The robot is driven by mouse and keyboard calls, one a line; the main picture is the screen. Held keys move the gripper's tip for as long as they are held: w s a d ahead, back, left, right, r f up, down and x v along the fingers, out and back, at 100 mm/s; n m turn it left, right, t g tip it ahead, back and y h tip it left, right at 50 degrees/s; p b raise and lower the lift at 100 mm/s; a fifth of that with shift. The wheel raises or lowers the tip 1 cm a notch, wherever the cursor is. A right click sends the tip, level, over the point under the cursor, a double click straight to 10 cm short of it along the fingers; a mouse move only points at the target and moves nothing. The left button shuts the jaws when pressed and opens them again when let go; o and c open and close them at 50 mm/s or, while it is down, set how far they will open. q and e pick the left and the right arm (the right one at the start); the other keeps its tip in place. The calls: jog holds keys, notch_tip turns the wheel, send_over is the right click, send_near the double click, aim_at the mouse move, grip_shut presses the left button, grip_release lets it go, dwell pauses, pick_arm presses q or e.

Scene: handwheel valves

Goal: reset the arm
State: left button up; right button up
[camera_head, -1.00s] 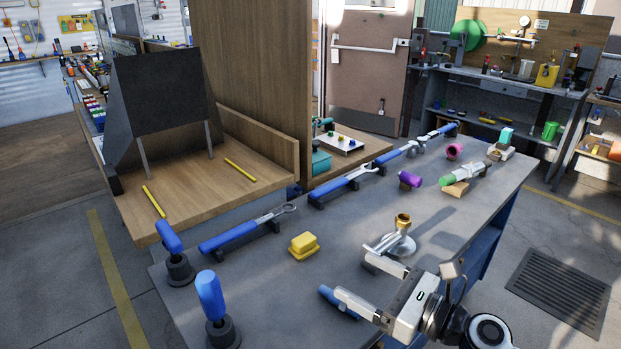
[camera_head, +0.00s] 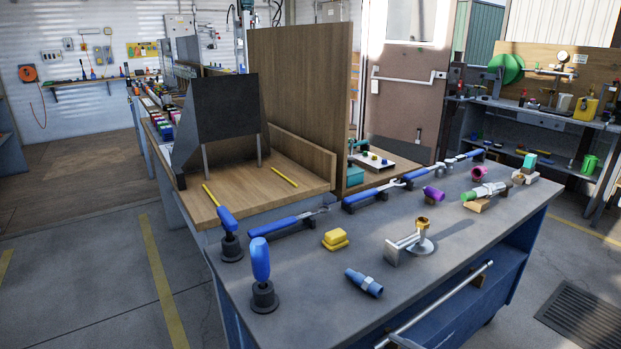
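Neither of my grippers shows in the head view now. The task names no object. On the grey workbench (camera_head: 310,285), a brass fitting (camera_head: 424,224) stands on a round metal base, with a grey metal bracket (camera_head: 400,247) beside it. A blue fitting (camera_head: 364,282) lies in front of them, with nothing touching it. A yellow block (camera_head: 336,239) lies farther left.
Two upright blue-handled tools (camera_head: 261,262) (camera_head: 228,222) stand at the bench's left edge. Blue-handled wrenches (camera_head: 276,227) lie along its back, before a tall wooden panel (camera_head: 298,95). A metal bar (camera_head: 440,302) runs along the front side. Floor at left is clear.

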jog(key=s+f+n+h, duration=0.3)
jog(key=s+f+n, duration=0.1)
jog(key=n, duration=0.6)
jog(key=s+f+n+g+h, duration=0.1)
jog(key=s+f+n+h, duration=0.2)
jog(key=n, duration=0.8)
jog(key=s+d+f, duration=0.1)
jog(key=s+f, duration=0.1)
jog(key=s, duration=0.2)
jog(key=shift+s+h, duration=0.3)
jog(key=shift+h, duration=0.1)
